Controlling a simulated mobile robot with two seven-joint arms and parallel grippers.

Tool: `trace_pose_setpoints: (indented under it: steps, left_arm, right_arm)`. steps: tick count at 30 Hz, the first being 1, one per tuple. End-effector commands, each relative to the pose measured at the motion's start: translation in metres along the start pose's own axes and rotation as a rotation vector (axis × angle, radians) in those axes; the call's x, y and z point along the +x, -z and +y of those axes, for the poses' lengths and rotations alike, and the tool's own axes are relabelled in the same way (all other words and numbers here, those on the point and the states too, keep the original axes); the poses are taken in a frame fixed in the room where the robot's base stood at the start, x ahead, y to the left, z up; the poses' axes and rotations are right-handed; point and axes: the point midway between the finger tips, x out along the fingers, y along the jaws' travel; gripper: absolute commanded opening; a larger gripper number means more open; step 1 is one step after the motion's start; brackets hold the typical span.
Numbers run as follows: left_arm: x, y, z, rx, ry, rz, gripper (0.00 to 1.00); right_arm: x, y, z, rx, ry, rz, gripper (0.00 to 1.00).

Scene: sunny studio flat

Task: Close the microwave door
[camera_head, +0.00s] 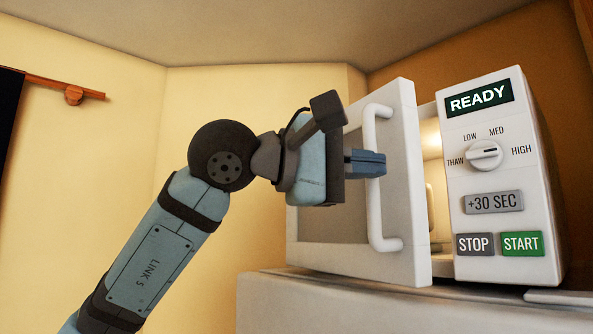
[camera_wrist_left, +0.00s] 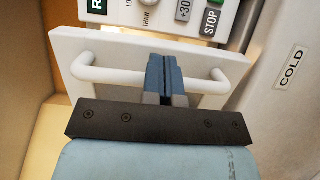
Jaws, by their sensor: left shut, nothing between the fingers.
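The white microwave (camera_head: 545,185) stands on a light surface at the right, with its panel reading READY. Its door (camera_head: 408,180) is part open, and a lit gap shows between door and panel. The white bar handle (camera_head: 376,230) runs upright along the door's outer edge. My left gripper (camera_head: 384,163) is shut and empty, with its fingertips at the handle and door face. In the left wrist view the shut fingers (camera_wrist_left: 164,75) overlap the handle (camera_wrist_left: 110,76) near its middle; I cannot tell whether they touch it. My right gripper is not in view.
The light surface (camera_head: 300,305) under the microwave spans the lower right. A grey panel marked COLD (camera_wrist_left: 290,68) is at the right of the left wrist view. A wooden rail (camera_head: 60,84) is on the far left wall.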

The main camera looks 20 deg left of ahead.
Motion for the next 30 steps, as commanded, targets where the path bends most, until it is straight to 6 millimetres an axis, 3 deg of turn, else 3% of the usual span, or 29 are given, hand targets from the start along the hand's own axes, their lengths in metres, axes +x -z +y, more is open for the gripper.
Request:
trace_pose_setpoints:
  steps: [6, 12, 18, 30]
  left_arm:
    - [0.051, 0.004, -0.003, 0.001, 0.001, 0.147, 0.0]
    - [0.077, 0.012, -0.001, -0.001, 0.001, 0.23, 0.0]
    - [0.089, 0.016, 0.0, -0.002, 0.001, 0.266, 0.0]
    - [0.091, 0.017, 0.0, -0.003, 0.002, 0.273, 0.0]
  right_arm:
    - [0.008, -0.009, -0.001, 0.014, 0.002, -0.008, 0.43]
    - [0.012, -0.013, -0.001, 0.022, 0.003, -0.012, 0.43]
    - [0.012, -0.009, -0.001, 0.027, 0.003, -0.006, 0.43]
    - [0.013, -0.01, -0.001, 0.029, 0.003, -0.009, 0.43]
